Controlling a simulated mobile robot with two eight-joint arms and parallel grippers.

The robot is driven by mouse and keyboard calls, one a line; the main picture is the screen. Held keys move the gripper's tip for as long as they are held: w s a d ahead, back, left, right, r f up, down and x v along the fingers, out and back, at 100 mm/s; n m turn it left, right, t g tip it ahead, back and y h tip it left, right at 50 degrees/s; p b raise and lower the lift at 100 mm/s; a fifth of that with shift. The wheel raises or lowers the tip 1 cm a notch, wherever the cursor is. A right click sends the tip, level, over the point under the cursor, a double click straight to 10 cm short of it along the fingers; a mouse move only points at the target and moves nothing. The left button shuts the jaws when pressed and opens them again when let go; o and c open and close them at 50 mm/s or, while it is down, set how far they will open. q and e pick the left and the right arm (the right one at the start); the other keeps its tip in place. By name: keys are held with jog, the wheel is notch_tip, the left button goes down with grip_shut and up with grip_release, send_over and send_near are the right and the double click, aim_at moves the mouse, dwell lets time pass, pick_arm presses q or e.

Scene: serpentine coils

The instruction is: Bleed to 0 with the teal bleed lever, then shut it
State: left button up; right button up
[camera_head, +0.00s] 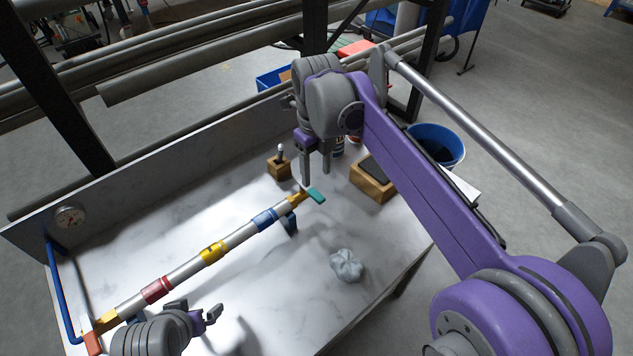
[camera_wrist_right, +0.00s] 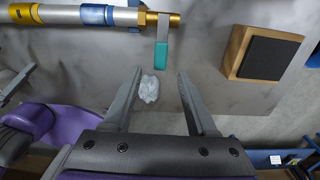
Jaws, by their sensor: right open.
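The teal bleed lever (camera_head: 316,194) sits at the right end of a pipe with red, yellow and blue bands (camera_head: 182,272). In the right wrist view the lever (camera_wrist_right: 161,54) extends from a brass end fitting (camera_wrist_right: 166,20), just beyond my fingertips and between their lines. My right gripper (camera_head: 316,180) is open and empty near the lever; it also shows in the wrist view (camera_wrist_right: 159,76). My left gripper (camera_head: 200,312) is low by the pipe's left part; its jaw state is unclear. The round gauge (camera_head: 70,216) on the back panel is too small to read.
A crumpled grey-blue cloth (camera_head: 346,265) lies on the marble bench. A small wooden block with a peg (camera_head: 279,168) and a wooden block with a dark top (camera_head: 372,182) stand near the right gripper. A blue bucket (camera_head: 437,143) is beyond the bench.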

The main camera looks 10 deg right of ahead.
notch_tip(320, 180, up, 4)
jog(key=shift+r, duration=0.1)
dwell(0.6)
